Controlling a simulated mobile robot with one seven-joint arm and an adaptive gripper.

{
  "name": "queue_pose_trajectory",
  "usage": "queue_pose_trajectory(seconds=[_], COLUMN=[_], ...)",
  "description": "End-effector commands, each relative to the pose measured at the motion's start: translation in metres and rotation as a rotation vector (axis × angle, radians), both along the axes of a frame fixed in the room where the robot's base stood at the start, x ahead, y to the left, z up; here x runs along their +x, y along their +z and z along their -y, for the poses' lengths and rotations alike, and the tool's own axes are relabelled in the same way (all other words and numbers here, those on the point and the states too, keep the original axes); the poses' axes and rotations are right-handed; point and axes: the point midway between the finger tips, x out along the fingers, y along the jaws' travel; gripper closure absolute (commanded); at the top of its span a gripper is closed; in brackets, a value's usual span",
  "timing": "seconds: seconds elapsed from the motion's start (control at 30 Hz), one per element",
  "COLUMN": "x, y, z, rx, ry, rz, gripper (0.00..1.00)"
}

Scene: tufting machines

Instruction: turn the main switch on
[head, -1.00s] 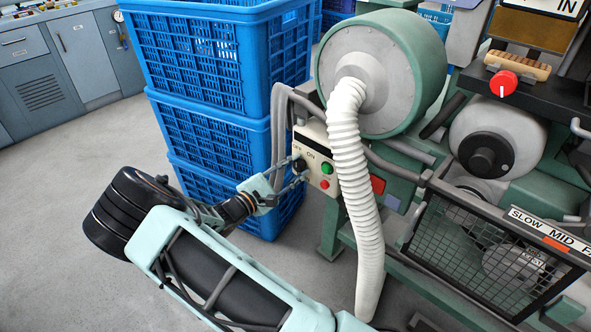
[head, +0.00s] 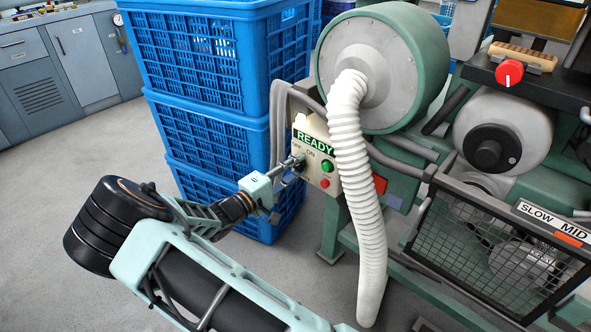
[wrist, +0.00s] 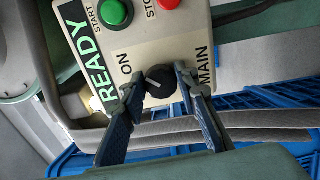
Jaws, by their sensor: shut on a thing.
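The main switch is a black rotary knob (wrist: 160,80) on a cream control box (head: 326,150). My gripper (wrist: 160,82) is shut on the knob, one finger on each side of it. In the head view my gripper (head: 290,170) reaches the box from the left and covers most of the knob. The labels ON and MAIN show beside the knob in the wrist view. A lit green READY display (head: 314,142) is on the box and also shows in the wrist view (wrist: 82,55). The exact way the knob points is hard to tell.
A green START button (wrist: 115,12) and a red STOP button (wrist: 168,3) sit close by on the box. A white ribbed hose (head: 358,190) hangs just right of the box. Stacked blue crates (head: 215,130) stand behind my gripper. Open floor lies at left.

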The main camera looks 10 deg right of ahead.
Motion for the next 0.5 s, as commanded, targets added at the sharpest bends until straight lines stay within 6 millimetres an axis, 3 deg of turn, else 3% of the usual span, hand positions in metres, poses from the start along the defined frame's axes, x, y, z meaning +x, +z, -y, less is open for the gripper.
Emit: queue_pose_trajectory(seconds=[0.5], x=[-0.0003], y=[-0.001], z=[-0.0009], rx=[0.03], ry=[0.001], rz=[0.038], gripper=[0.96])
